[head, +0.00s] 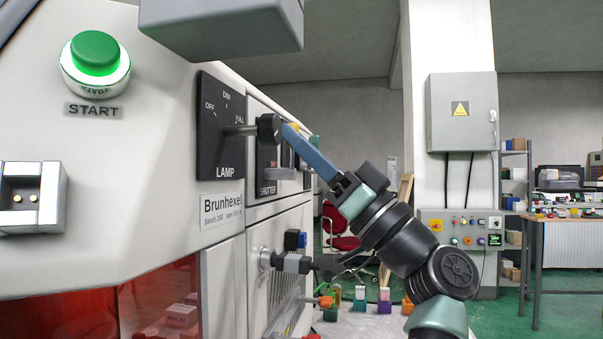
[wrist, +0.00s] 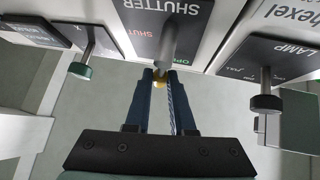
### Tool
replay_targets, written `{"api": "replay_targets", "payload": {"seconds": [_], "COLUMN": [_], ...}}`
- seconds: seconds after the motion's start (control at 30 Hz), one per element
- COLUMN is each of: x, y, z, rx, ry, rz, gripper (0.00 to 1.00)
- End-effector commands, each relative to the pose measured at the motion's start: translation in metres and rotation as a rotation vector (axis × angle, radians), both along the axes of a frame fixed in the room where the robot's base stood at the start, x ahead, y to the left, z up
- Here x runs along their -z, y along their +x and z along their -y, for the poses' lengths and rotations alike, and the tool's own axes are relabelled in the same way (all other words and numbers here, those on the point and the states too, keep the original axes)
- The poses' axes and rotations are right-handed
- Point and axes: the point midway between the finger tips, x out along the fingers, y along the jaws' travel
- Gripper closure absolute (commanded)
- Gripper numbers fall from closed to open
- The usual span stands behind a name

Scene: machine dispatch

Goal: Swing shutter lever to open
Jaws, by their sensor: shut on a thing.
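The dark SHUTTER panel (head: 267,160) is on the machine's front, to the right of the LAMP panel, and is partly hidden in the head view. In the wrist view the SHUTTER panel (wrist: 150,22) appears upside down, with red and green position words beside the lever. The grey shutter lever (wrist: 168,42) sticks out from it, and a yellow tip shows between my fingers. My gripper (wrist: 162,85) has its blue fingers on both sides of the lever's end and is shut on it. In the head view my gripper (head: 288,130) reaches in from the right; its fingertips are partly hidden.
The LAMP panel (head: 222,140) has a protruding black-ended knob (head: 268,128) close to my fingers. A green START button (head: 95,54) is at left. A dark-ended knob (wrist: 80,70) is on the other side in the wrist view. Free room lies right of the machine.

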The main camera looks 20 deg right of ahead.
Motion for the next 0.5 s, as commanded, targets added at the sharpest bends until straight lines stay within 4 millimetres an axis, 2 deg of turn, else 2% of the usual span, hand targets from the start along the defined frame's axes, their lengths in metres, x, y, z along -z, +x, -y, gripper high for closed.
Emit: {"api": "replay_targets", "payload": {"seconds": [0.5], "x": [0.0002], "y": [-0.0049], "z": [-0.0032], "rx": [-0.001], "ry": [-0.084], "rz": [0.123], "gripper": [1.00]}}
